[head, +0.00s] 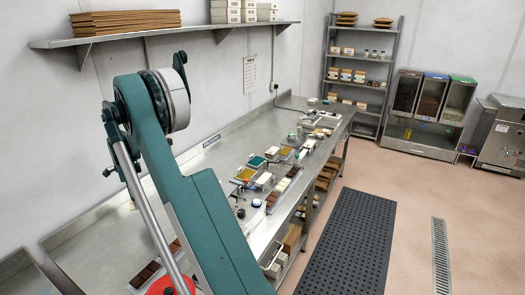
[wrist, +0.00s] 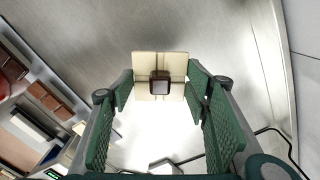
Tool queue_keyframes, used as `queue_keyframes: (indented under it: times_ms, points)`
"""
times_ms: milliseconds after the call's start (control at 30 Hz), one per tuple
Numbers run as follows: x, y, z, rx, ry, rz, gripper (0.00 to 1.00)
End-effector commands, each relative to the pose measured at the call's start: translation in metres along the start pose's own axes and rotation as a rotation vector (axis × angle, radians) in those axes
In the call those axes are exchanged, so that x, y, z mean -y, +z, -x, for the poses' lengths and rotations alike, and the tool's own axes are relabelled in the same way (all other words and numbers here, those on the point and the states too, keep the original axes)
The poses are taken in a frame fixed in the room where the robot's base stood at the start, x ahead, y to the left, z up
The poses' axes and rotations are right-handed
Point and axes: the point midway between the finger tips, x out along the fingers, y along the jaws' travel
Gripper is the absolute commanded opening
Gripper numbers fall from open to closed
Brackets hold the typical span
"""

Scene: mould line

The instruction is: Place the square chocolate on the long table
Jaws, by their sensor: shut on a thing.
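In the wrist view my gripper (wrist: 161,86) has its green fingers on both sides of a cream square slab with a cross groove, the square chocolate (wrist: 142,60). The fingertips are at its left and right edges. A small dark brown block (wrist: 160,82) shows at the slab's middle; I cannot tell whether it is attached. The long table (head: 205,165) is the steel bench along the wall in the head view; a bare steel surface (wrist: 85,35) lies behind the slab in the wrist view. The head view does not show my gripper or the slab.
In the head view, several trays and small items crowd the bench's middle and far part, including a tray of bars (head: 282,188). The bench's wall side is mostly bare. A shelf (head: 200,36) overhangs it.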

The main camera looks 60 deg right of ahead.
Motion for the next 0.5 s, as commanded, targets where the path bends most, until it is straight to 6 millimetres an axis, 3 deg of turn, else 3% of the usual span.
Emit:
queue_keyframes:
  times_ms: [33,500]
  points:
    - [0.007,-0.019,0.0,0.0,0.0,-0.017,0.34]
    - [0.049,-0.172,0.0,0.0,0.0,-0.138,0.34]
